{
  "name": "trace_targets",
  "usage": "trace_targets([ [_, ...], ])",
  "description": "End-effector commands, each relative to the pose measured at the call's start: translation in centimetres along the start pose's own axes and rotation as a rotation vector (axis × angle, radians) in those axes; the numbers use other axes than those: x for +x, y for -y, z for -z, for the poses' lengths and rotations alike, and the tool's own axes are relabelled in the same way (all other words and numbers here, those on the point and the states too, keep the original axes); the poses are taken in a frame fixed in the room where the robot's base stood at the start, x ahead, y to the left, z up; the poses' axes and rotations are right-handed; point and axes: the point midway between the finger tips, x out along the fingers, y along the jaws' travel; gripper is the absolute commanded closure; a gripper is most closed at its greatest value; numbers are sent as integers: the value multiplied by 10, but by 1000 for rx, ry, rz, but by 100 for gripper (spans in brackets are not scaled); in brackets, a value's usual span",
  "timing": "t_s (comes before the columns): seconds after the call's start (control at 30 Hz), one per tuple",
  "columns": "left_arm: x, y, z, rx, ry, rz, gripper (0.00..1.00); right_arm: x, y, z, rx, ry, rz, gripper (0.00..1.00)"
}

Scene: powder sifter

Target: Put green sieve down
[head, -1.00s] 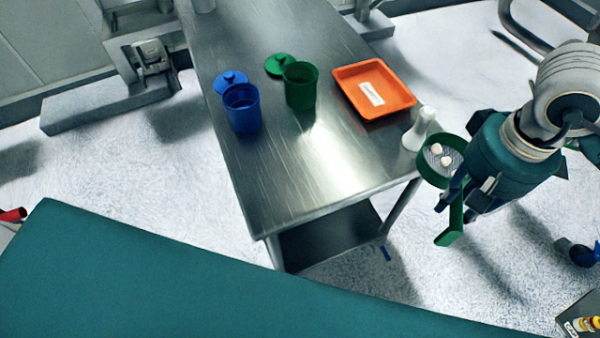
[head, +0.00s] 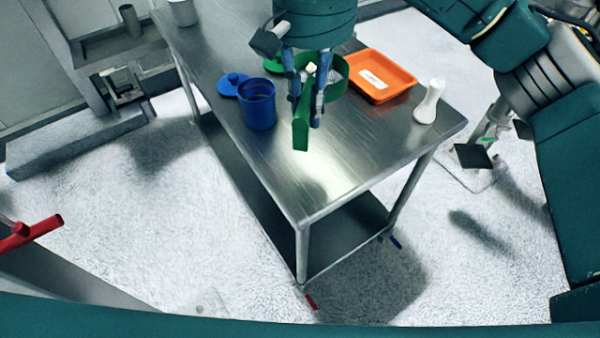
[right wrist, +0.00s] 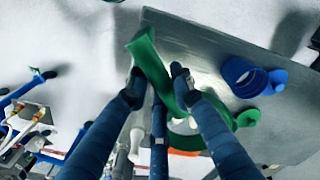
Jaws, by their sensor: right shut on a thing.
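The green sieve (head: 301,135) is held over the metal table by its handle, which points toward the front. Its round rim shows behind the fingers, with a pale lump inside. My right gripper (head: 306,112) is shut on the handle. In the right wrist view the green handle (right wrist: 150,62) lies between the fingers (right wrist: 157,88). The green container is hidden behind my gripper and the sieve in the head view; a green lid (head: 272,66) shows just left of my wrist. I cannot tell whether the sieve touches anything below. My left gripper is not in view.
A blue container (head: 257,108) and blue lid (head: 231,83) stand left of the sieve. An orange tray (head: 400,84) and a white bottle-shaped object (head: 429,104) are to the right. The front of the metal table (head: 330,175) is bare.

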Motion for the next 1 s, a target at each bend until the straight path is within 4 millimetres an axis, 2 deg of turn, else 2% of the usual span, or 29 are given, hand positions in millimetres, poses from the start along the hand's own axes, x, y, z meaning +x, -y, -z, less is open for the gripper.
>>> trace_targets([
  [0.1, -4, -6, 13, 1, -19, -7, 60, 27, 0, -2, -1, 8, -2, 100],
  [0.2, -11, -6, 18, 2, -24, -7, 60, 52, -1, -2, -1, 6, -2, 100],
  [0.5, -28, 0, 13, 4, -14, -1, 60, 126, -1, -3, 0, 5, -1, 100],
  [0.6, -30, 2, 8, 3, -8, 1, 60, 141, -1, -2, -1, 3, 0, 100],
  [0.77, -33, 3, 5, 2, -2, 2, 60, 154, -1, -2, 0, 2, 0, 100],
  [1.0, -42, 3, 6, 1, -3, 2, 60, 187, -2, -2, 0, 3, -1, 100],
])
